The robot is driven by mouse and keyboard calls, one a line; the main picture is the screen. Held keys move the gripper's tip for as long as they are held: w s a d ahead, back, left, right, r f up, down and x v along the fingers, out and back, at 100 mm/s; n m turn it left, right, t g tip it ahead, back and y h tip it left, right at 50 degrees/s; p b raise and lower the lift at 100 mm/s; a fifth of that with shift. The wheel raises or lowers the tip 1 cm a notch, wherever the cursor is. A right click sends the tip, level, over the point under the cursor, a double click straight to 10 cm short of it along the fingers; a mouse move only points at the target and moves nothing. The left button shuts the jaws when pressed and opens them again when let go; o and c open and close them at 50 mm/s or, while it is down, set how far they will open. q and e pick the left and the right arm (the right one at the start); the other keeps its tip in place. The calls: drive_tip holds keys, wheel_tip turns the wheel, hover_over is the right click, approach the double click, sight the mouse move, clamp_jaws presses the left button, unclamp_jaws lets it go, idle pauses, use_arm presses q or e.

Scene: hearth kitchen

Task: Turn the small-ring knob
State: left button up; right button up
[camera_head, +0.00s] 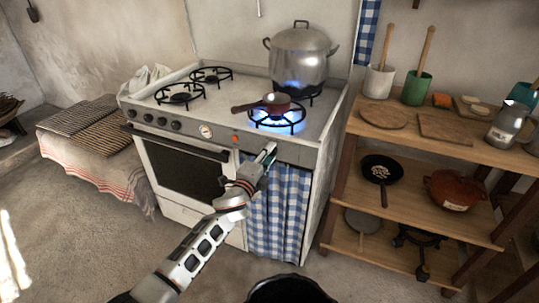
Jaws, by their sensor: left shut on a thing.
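The white stove (225,115) stands against the back wall. Several dark knobs (161,121) sit on the left of its front panel, with a round gauge (205,131) and a small red light (235,138) further right. My left gripper (267,152) reaches the right part of this panel, below the front right burner. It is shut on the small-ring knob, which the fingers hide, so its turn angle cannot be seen. Blue flames burn on the front right burner (278,122) under a small pan (276,103), and under the large pot (300,60) behind it. My right gripper is not in view.
A blue checked curtain (278,210) hangs below the panel, right of the oven door (182,168). The pan's handle points left. Wooden shelves (440,205) with pans and pots stand close on the right. Floor is clear at the left front.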

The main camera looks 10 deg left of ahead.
use_arm(q)
drive_tip(key=shift+f+m, duration=0.1)
drive_tip(key=shift+m, duration=4.3)
drive_tip(key=o, duration=1.1)
drive_tip(key=shift+s+a, duration=0.1)
drive_tip(key=s+a, duration=0.2)
drive_tip(key=s, duration=0.9)
drive_tip(key=shift+s+a, duration=0.15)
drive_tip(key=shift+s, duration=0.2)
